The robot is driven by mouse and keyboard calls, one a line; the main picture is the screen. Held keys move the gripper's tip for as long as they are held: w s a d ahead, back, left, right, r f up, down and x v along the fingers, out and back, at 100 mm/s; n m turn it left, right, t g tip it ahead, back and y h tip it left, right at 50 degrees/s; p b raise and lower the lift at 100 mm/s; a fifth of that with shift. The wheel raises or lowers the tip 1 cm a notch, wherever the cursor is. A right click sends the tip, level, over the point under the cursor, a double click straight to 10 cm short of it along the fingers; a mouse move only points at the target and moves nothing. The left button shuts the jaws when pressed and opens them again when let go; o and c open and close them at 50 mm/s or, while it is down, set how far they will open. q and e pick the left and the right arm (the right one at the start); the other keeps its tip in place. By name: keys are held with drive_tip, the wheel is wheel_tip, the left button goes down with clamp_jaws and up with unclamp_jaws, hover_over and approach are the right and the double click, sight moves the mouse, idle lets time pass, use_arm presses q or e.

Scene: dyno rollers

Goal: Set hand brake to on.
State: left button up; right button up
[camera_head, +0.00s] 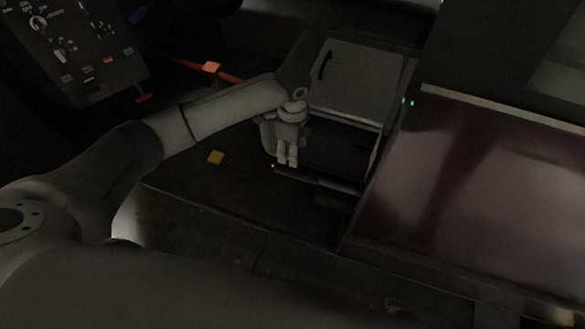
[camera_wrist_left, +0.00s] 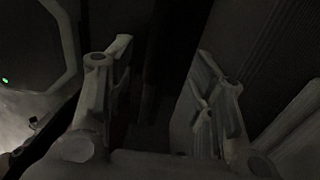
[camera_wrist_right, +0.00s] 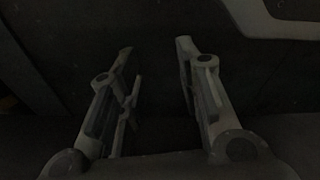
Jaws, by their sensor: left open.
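A dark lever (camera_head: 318,180), which looks like the hand brake, lies low and nearly flat between the seat-side floor and the reddish panel, with a small light tip at its left end. My left gripper (camera_head: 287,162) points down just above and beside the lever's left end; I cannot tell whether it touches. In the left wrist view the left gripper's fingers (camera_wrist_left: 163,50) are apart, with dark space between them and no clear lever. My right gripper (camera_wrist_right: 155,46) is outside the head view; its fingers are apart and empty before a dark surface.
A grey box with a black handle (camera_head: 355,80) stands behind the left gripper. A large reddish panel (camera_head: 470,190) fills the right. A control panel (camera_head: 75,50) with knobs is at the upper left.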

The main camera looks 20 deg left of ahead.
sight(292, 169)
use_arm(q)
wheel_tip(292, 169, down, 9)
drive_tip(key=shift+f+b, duration=0.15)
drive_tip(key=shift+b, duration=1)
drive_tip(key=shift+f, duration=0.7)
use_arm(e)
drive_tip(key=w+r, duration=0.3)
drive_tip(key=r, duration=0.5)
drive_tip(key=shift+w+a+t, duration=0.2)
drive_tip(key=shift+w+t, duration=0.1)
drive_tip(key=shift+w, duration=0.05)
use_arm(q)
clamp_jaws()
